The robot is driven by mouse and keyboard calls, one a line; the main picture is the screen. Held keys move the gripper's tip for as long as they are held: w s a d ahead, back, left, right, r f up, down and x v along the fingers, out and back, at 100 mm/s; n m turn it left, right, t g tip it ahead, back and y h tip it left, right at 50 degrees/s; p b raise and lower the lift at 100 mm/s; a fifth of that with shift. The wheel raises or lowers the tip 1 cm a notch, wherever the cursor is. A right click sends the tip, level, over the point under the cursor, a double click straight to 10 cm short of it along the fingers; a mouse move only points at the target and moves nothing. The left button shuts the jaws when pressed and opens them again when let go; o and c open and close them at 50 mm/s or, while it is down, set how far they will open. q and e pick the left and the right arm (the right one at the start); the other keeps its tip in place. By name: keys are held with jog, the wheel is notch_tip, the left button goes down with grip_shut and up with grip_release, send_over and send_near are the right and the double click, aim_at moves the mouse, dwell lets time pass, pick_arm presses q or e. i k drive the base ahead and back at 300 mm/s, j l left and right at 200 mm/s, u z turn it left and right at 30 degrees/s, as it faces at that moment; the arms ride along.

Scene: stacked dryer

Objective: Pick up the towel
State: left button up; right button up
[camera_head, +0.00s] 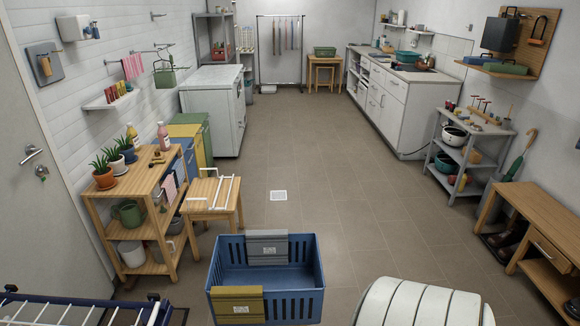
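Several towel-like cloths show, and I cannot tell which is the task's towel. A pink striped towel (132,66) hangs from a rail on the left wall. A pink cloth (169,190) hangs at the side of the wooden shelf. A blue slatted basket (300,303) stands near the bottom middle. A grey piece (267,248) lies over its back rim and a yellow piece (236,305) over its front left rim; I cannot tell whether they are cloth. Neither gripper is in view.
A wooden shelf (136,188) with plants and pots and a small wooden stool (213,201) stand on the left. A wooden bench (545,225) stands at the right. A blue-framed rack (80,308) fills the bottom left. The middle floor (325,175) is clear.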

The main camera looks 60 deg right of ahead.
aim_at(237, 304)
jog(key=z, duration=1.35)
jog(key=i+l+u, duration=0.15)
jog(key=l+u, duration=0.55)
jog(key=l, duration=0.15)
jog(key=i, duration=0.05)
